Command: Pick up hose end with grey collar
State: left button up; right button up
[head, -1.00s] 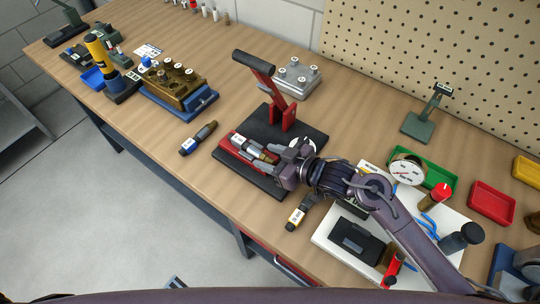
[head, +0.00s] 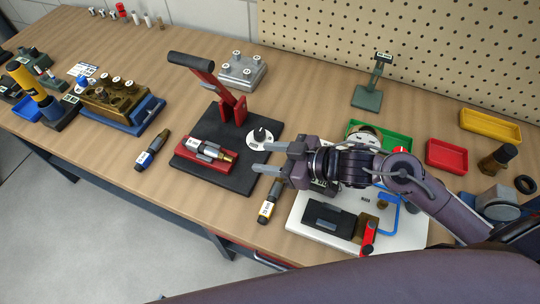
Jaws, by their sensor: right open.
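My right gripper (head: 262,158) reaches in from the right, open and empty, with its two fingers pointing left over the right side of a black press base (head: 240,179). A short fitting with a grey middle and brass end (head: 210,150) lies in the red cradle (head: 195,162) on that base, left of my fingertips and apart from them. A dark fitting with a blue-marked label (head: 152,149) lies on the table left of the base. Another with a yellow-marked label (head: 269,201) lies below my gripper. I cannot tell which is the grey-collared hose end. My left gripper is out of view.
The press has a raised red lever (head: 208,80) and a white dial (head: 260,137). A brass block on a blue tray (head: 148,119) stands left. A white board (head: 297,220) with tools lies below my right arm. Green, red (head: 446,156) and yellow bins stand right.

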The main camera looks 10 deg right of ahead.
aim_at(196, 146)
jog(key=k+j, duration=0.15)
jog(key=k, duration=0.35)
jog(key=k+j, duration=0.15)
jog(key=k, duration=0.35)
jog(key=k+j, duration=0.15)
jog(key=k, duration=0.3)
